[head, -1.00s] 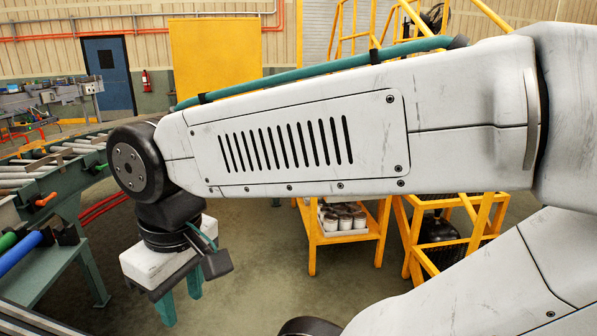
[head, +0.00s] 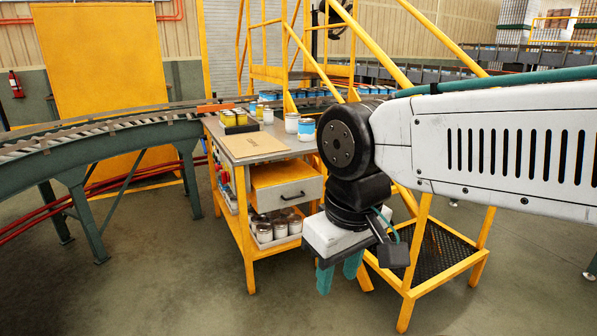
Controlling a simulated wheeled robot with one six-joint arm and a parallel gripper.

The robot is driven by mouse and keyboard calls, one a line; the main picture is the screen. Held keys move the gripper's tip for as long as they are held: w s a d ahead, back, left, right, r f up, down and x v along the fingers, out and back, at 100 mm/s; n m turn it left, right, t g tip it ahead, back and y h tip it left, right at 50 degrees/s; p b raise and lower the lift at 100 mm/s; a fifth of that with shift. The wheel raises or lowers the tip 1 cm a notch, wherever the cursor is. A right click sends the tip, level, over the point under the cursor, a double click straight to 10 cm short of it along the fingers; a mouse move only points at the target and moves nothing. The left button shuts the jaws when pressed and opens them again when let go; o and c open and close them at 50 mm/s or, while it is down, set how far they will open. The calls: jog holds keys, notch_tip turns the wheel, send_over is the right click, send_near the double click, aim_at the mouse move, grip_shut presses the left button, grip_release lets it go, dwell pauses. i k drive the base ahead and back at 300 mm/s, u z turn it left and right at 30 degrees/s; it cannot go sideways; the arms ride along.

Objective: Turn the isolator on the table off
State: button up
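A yellow-framed table (head: 281,144) with a grey top stands left of my gripper in the head view. No isolator can be made out clearly on it. Small red parts (head: 222,178) show on the table's left side, too small to identify. My gripper (head: 339,273) hangs with its two teal fingers pointing down, in front of the table's right side. The fingers are apart, with nothing seen between them.
On the table are a cardboard sheet (head: 249,146), a tray of cans (head: 240,129) and white cans (head: 306,129). A drawer (head: 288,195) is below. A roller conveyor (head: 98,139) curves at left. Yellow stairs (head: 432,275) stand at right. The floor at front left is clear.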

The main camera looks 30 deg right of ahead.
aim_at(225, 177)
jog(key=z, duration=0.35)
jog(key=i, duration=2.6)
jog(key=u, duration=0.65)
jog(key=i, duration=0.35)
